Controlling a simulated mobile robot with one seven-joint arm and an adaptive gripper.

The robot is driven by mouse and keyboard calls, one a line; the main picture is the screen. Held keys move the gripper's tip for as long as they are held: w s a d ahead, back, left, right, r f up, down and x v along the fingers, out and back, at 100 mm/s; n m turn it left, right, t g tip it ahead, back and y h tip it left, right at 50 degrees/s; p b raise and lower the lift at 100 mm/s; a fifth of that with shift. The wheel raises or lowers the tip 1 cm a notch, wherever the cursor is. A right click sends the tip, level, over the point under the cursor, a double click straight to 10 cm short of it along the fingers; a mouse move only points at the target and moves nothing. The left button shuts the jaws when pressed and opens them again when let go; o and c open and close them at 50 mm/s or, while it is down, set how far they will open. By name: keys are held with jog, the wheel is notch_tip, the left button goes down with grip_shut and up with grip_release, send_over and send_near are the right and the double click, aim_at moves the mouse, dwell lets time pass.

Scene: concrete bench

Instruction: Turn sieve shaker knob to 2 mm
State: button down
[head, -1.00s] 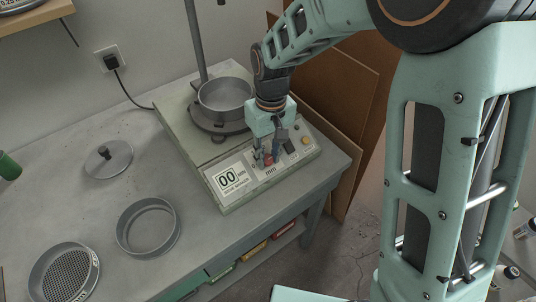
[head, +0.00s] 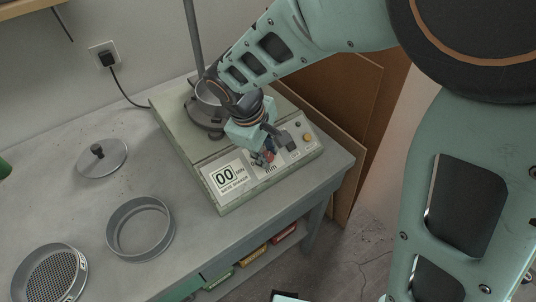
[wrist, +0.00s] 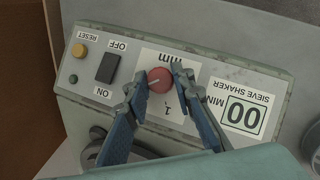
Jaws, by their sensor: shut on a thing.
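The sieve shaker (head: 196,166) is a grey-green box on the bench with a sloped front panel. Its round red knob (wrist: 160,80) sits on a white label with "mm" and an upside-down "1" in the wrist view. A pale line marks the knob's face; the other scale marks are hidden or too small to read. My gripper (head: 265,158) is down at the panel, its blue-grey fingers shut on the knob from both sides. In the wrist view the fingertips (wrist: 157,73) flank the knob.
The panel also has a black on/off switch (wrist: 108,67), a yellow reset button (wrist: 79,50) and a display reading 00 (wrist: 242,115). A metal pan (head: 209,98) stands on the shaker behind my gripper. A lid (head: 110,160), a ring (head: 116,240) and a mesh sieve (head: 30,270) lie to the left.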

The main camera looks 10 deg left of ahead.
jog(key=shift+s+n+t+b, duration=0.1)
jog(key=shift+n+t+b, duration=0.9)
jog(key=shift+n+b, duration=0.65)
jog(key=c, duration=1.7)
grip_release()
jog(key=shift+o, duration=0.2)
